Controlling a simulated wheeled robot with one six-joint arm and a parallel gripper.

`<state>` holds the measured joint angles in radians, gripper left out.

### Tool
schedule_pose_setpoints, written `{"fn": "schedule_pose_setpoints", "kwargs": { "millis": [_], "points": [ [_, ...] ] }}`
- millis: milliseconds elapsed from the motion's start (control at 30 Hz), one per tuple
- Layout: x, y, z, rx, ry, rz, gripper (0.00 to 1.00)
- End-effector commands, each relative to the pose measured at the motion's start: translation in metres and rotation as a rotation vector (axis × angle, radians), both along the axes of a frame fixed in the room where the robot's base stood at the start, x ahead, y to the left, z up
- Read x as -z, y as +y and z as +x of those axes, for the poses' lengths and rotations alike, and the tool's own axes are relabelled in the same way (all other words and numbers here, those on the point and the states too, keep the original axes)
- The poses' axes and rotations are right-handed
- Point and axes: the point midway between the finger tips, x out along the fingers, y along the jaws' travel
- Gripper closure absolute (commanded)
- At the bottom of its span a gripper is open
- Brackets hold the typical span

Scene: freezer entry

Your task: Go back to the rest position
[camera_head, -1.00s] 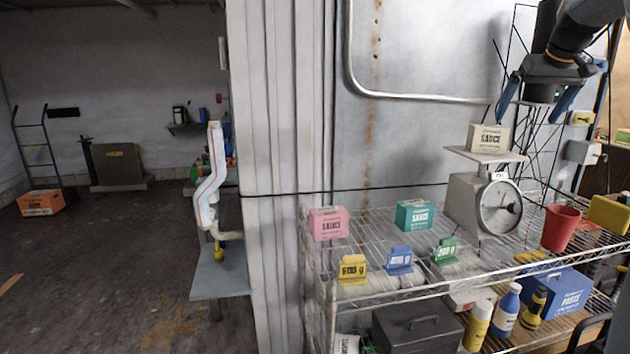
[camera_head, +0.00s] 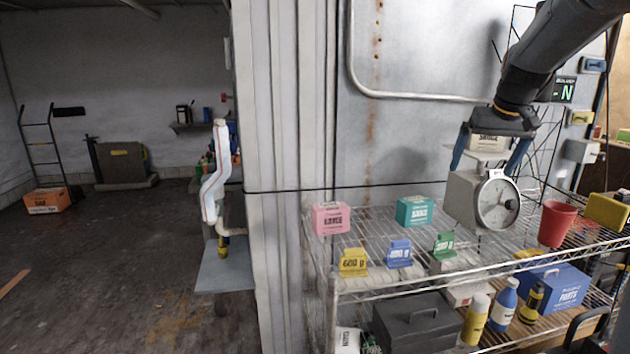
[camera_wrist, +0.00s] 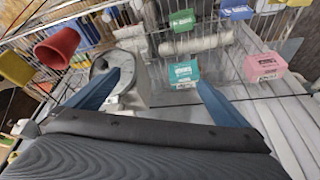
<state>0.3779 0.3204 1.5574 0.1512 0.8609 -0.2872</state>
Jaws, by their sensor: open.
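My gripper (camera_head: 489,168) hangs at the scale (camera_head: 470,203), pointing down. Its two blue fingers are spread, one on each side of the cream sauce box (camera_head: 489,143) in the head view. The gripper body covers the top of that box; I cannot tell whether the box is between the fingers or behind them. In the wrist view the open fingers (camera_wrist: 160,88) show nothing gripped, and the scale (camera_wrist: 140,88) is beside the left finger. The cream box cannot be made out there.
The wire shelf (camera_head: 345,287) holds a pink box (camera_head: 330,219), a teal box (camera_head: 414,210), yellow, blue and green weight tags, a red cup (camera_head: 557,225) and a yellow bin (camera_head: 608,212). A wall display (camera_head: 563,89) is behind my arm. Floor at left is mostly clear.

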Motion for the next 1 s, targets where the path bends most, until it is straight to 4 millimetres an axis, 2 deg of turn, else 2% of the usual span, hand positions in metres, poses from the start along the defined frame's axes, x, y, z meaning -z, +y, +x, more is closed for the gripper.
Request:
{"fn": "schedule_pose_setpoints", "kwargs": {
  "millis": [33,200,267,400,500,600,700,833,1000],
  "points": [
    [0.020,0.025,-0.013,-0.013,0.026,0.007,0.00],
    [0.089,0.098,-0.072,-0.049,0.108,0.015,0.00],
    [0.112,0.121,-0.097,-0.062,0.136,0.015,0.00],
    [0.161,0.169,-0.166,-0.098,0.201,0.013,0.00],
    [0.191,0.194,-0.215,-0.122,0.240,0.009,0.00],
    [0.212,0.211,-0.258,-0.143,0.271,0.003,0.00],
    [0.226,0.220,-0.288,-0.155,0.292,0.000,0.00],
    [0.234,0.226,-0.306,-0.163,0.305,-0.002,0.00],
    [0.235,0.227,-0.309,-0.164,0.307,-0.003,0.00]
  ]
}}
